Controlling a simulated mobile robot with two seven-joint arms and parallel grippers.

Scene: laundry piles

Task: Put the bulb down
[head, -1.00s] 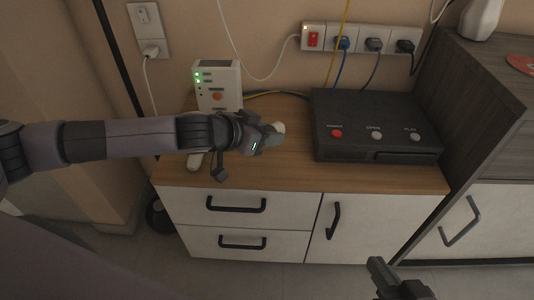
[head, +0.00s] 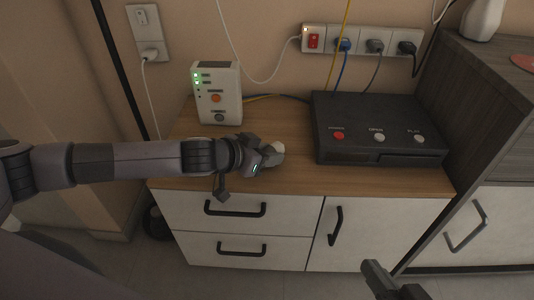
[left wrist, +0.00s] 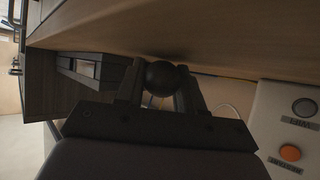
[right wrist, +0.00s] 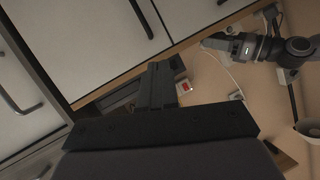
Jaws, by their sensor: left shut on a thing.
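The bulb (head: 277,149) is a pale, rounded thing at the tip of my left gripper (head: 266,155) in the head view. The left gripper is shut on it, low over the wooden cabinet top (head: 290,180), left of the black box. In the left wrist view the bulb (left wrist: 160,77) shows as a dark, shaded ball between the two fingers, close to the wood surface. I cannot tell whether it touches the wood. My right gripper (head: 377,280) is in front of the cabinet, low in the head view. Its fingers (right wrist: 158,85) are together and empty in the right wrist view.
A white router-like device (head: 218,95) stands behind the left gripper. A black box with buttons (head: 375,130) is to the right. A socket strip (head: 360,39) with cables is on the wall. The front strip of the cabinet top is clear.

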